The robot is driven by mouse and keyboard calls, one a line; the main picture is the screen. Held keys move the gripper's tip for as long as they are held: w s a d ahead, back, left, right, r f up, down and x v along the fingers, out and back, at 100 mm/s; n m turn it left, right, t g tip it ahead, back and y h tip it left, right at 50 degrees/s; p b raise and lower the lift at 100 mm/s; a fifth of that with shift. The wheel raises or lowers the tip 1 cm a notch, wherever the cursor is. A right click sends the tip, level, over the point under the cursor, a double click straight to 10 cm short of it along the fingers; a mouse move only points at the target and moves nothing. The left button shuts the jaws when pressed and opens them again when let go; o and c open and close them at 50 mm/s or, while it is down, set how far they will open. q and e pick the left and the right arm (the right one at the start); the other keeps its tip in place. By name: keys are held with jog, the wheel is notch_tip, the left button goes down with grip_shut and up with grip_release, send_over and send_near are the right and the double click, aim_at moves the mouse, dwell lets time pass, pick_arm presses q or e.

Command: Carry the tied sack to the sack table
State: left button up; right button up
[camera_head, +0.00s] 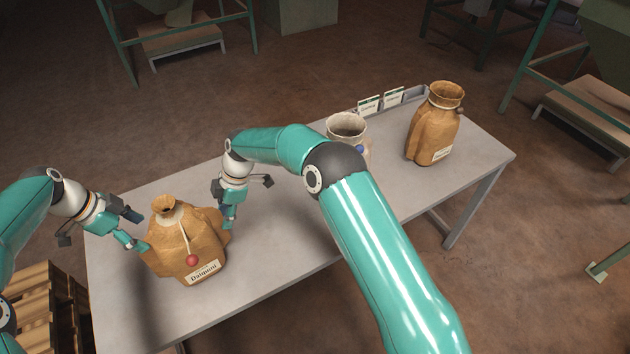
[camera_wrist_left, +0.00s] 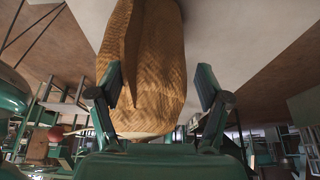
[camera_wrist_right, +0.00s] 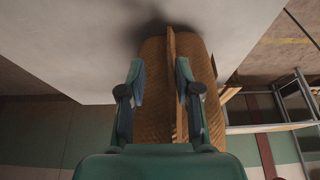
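The tied sack (camera_head: 185,247) is brown and woven, with its neck gathered by a cord that has a red ball, and a label low on its front. It stands upright at the left end of a grey table (camera_head: 285,250). My left gripper (camera_head: 134,230) is open at its left side; the sack (camera_wrist_left: 145,60) fills the space ahead of and between the fingers in the left wrist view. My right gripper (camera_head: 224,207) is open at its right side; in the right wrist view the sack's side fold (camera_wrist_right: 171,85) lies between the spread fingers. Finger contact is unclear.
An open brown sack (camera_head: 435,130) and a pale open sack (camera_head: 346,126), partly hidden by my right arm, stand further right on the table. Small signs (camera_head: 369,105) stand behind them. A wooden pallet stack (camera_head: 40,310) is at lower left. Green-framed stands have low platforms (camera_head: 183,42).

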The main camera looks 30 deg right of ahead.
pick_arm(q)
jog(key=shift+a+r, duration=0.2)
jog(key=shift+r, duration=0.05)
pick_arm(e)
jog(key=o, duration=0.8)
jog(key=shift+o, duration=0.2)
pick_arm(q)
jog(key=shift+f, duration=0.1)
pick_arm(e)
jog(key=v, duration=1.2)
jog(key=shift+a, duration=0.1)
pick_arm(q)
jog(key=w+a+p, duration=0.1)
jog(key=a+p, duration=0.1)
jog(key=a, duration=0.3)
jog(key=shift+w+a+p, duration=0.3)
jog(key=shift+a+p, duration=0.05)
jog(key=shift+a, duration=0.05)
pick_arm(e)
notch_tip(320, 180, up, 3)
jog(key=shift+f, duration=0.2)
